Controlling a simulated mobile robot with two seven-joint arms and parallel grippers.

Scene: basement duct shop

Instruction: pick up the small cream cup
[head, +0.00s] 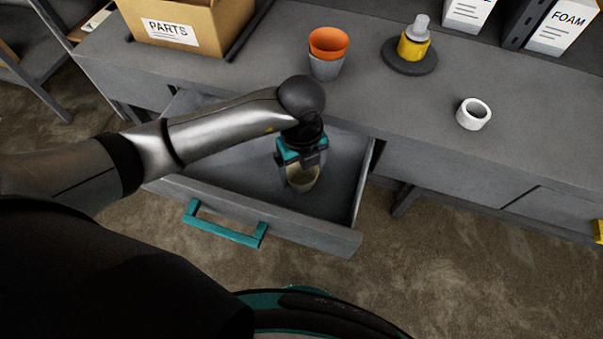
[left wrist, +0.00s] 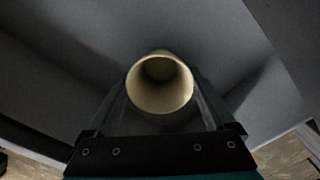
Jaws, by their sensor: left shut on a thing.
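The small cream cup (head: 303,179) is inside the open drawer (head: 318,234) of the grey bench, with my left gripper (head: 300,170) over it. The gripper points down into the drawer and is shut on the cup. In the left wrist view the cup (left wrist: 160,84) sits between the two fingers of my left gripper (left wrist: 160,100), with its round open mouth facing the camera. The gripper hides part of the cup in the head view. I cannot tell whether the cup touches the drawer floor. My right gripper is not in view.
The drawer has a teal handle (head: 224,227) and raised walls around the gripper. On the bench top (head: 400,112) stand an orange cup in a grey cup (head: 326,66), a yellow bottle on a dark disc (head: 413,45), a white ring (head: 473,114) and a PARTS box (head: 190,25).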

